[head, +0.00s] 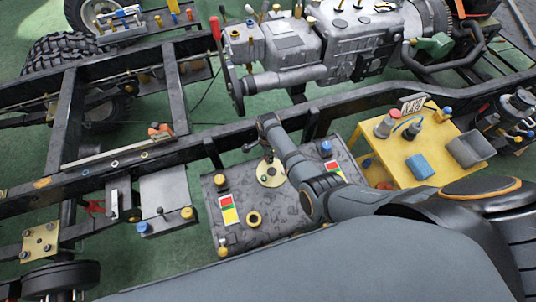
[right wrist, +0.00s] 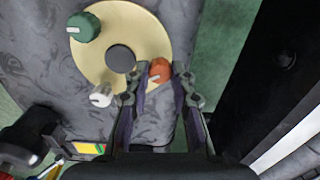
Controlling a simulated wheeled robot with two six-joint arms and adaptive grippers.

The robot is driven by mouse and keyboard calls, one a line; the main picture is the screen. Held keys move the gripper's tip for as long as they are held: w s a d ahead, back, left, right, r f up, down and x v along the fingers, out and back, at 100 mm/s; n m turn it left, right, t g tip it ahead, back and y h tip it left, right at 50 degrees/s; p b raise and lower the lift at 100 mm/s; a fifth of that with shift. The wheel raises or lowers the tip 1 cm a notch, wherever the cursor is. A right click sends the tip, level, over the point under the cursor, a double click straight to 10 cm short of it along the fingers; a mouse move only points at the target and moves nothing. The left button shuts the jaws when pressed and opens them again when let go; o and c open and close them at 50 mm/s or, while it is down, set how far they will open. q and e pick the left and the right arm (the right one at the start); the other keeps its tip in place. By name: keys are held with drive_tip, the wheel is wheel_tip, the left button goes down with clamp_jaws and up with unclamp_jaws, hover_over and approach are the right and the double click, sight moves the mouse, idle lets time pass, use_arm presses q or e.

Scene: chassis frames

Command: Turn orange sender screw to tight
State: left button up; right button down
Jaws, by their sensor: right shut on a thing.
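The orange sender screw (right wrist: 160,69) is a round knob with a white mark, at the edge of the pale gold sender plate (right wrist: 150,40) in the right wrist view. My right gripper (right wrist: 159,82) is shut on it, one finger on each side. A green screw (right wrist: 84,27) and a white screw (right wrist: 101,96) sit on the same plate, around a dark centre. In the head view the plate (head: 268,180) lies on the mottled grey tank (head: 285,215), with my right gripper (head: 269,160) over its far edge, partly hiding it. My left gripper is not in view.
A dark chassis rail (head: 225,142) runs just beyond the tank. A yellow box (head: 398,177) with coloured caps stands right of it. A grey engine and gearbox (head: 345,45) sit farther back. A grey box with a blue and a yellow cap (head: 165,200) is left of the tank.

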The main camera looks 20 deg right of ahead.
drive_tip(key=m+p, duration=0.1)
drive_tip(key=m, duration=0.4)
drive_tip(key=shift+m, duration=0.3)
idle(0.5)
drive_tip(key=c, duration=1.1)
unclamp_jaws()
wheel_tip(320, 180, up, 12)
drive_tip(key=shift+f, duration=0.1)
drive_tip(key=shift+s, duration=0.1)
